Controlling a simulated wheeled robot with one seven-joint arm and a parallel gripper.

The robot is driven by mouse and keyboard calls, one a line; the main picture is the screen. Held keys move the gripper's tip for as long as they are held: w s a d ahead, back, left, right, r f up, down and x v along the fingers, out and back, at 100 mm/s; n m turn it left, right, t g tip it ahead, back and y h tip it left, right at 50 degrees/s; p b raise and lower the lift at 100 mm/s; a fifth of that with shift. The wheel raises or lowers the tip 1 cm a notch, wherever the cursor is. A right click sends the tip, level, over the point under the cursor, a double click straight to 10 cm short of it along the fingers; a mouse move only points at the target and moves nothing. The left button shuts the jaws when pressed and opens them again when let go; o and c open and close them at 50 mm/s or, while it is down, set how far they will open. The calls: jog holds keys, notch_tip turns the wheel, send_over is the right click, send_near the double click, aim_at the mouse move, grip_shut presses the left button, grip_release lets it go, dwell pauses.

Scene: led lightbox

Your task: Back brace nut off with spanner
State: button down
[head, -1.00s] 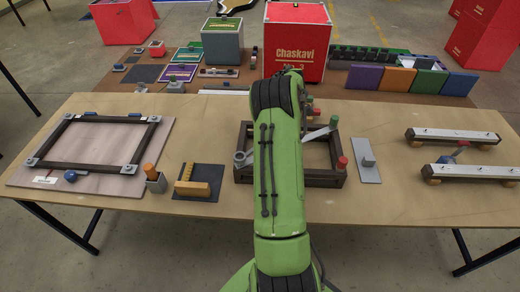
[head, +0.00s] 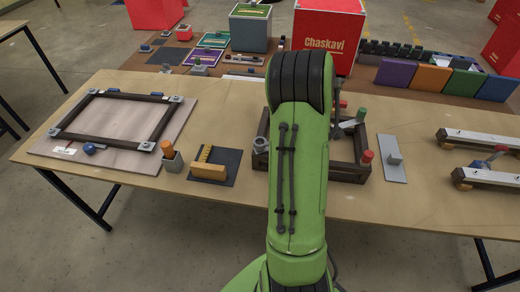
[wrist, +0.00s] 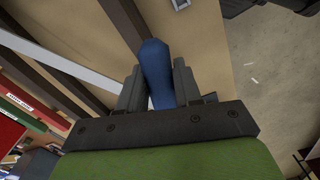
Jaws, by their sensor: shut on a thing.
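My gripper (wrist: 157,66) is shut on a blue handle (wrist: 155,58) in the wrist view. The handle may be the spanner's; its working end is not visible there. My green arm covers the gripper in the head view. A dark open wooden frame (head: 349,172) stands mid-table, partly behind my arm. A grey ring-like part (head: 260,145) sits at its left side. A red knob (head: 367,157), a green knob (head: 361,115) and a grey lever-like part (head: 350,124) are at its right side. I cannot make out the back brace nut.
A flat dark frame on a board (head: 130,155) lies at the left. An orange-handled tool in a grey holder (head: 172,164) and a yellow block on a dark pad (head: 208,171) stand beside it. A grey plate (head: 394,172) and pale rails (head: 478,138) are at the right. Red boxes stand behind.

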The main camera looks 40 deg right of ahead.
jog(key=shift+f+b, duration=0.9)
jog(key=shift+f, duration=0.2)
jog(key=shift+w+d+r+n, duration=0.15)
jog(key=shift+d+n, duration=0.15)
jog(key=shift+d, duration=0.1)
jog(key=d+n, duration=0.1)
jog(key=w+d+n+p, duration=0.1)
jog(key=shift+w+d+p, duration=0.3)
jog(key=shift+w+d+n+p, duration=0.9)
jog(key=shift+w+d+n, duration=0.55)
jog(key=shift+n, duration=0.45)
jog(key=shift+r+p, duration=0.8)
jog(key=shift+r, duration=0.4)
jog(key=c, duration=1.3)
grip_release()
jog(key=shift+c, duration=0.2)
grip_shut()
